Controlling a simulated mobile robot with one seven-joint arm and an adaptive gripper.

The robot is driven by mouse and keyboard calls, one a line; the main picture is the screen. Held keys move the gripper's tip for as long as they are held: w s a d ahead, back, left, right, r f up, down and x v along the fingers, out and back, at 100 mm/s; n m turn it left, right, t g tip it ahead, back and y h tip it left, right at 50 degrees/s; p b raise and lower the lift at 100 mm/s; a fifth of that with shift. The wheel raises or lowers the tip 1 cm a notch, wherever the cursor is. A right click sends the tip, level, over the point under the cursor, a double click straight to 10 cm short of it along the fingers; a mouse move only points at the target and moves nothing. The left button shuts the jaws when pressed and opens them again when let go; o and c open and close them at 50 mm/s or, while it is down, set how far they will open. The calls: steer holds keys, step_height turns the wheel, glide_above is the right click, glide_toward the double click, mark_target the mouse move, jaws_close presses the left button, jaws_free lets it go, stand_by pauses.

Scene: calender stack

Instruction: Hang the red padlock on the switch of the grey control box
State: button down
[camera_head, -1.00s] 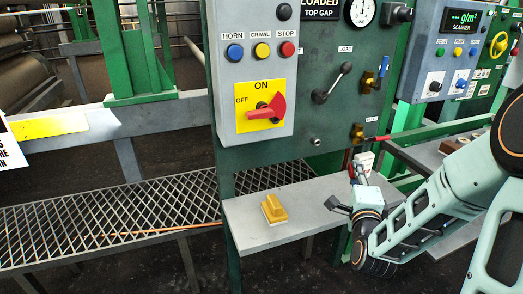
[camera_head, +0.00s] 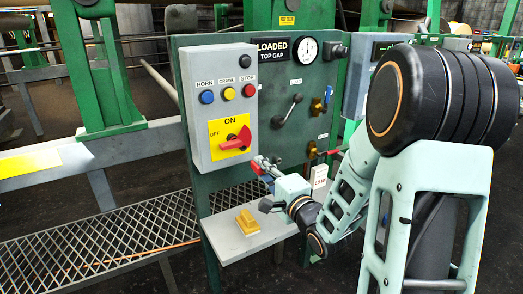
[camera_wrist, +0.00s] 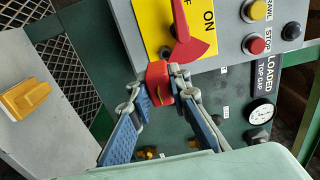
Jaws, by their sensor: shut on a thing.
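The grey control box (camera_head: 218,100) is on the green panel, with a red rotary switch (camera_head: 237,140) on a yellow ON/OFF plate (camera_head: 215,132). In the wrist view the red switch (camera_wrist: 182,28) is at top centre. My gripper (camera_head: 262,165) is just off the box's lower right corner. In the wrist view its fingers (camera_wrist: 160,88) are shut on the red padlock (camera_wrist: 157,73). The padlock appears right beside the switch's handle. I cannot tell whether they touch, and its shackle is not clear.
Horn, crawl and stop buttons (camera_head: 228,94) sit above the switch. A black-knobbed lever (camera_head: 288,110) and brass valves (camera_head: 312,150) are on the panel to the right. Below is a grey shelf (camera_head: 225,245) with a yellow block (camera_head: 247,222).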

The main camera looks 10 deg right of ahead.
steer(key=shift+s+d+r+y, duration=0.1)
steer(key=shift+s+r+y, duration=0.05)
steer(key=shift+r, duration=0.2)
steer(key=shift+s+d+r+y, duration=0.1)
steer(key=shift+r+y, duration=0.05)
steer(key=shift+r, duration=0.2)
steer(key=shift+p, duration=0.4)
steer(key=shift+x, duration=1.95)
steer(key=shift+f, duration=0.1)
steer(key=c, duration=2.5)
jaws_free()
jaws_close()
steer(key=shift+x, duration=1.65)
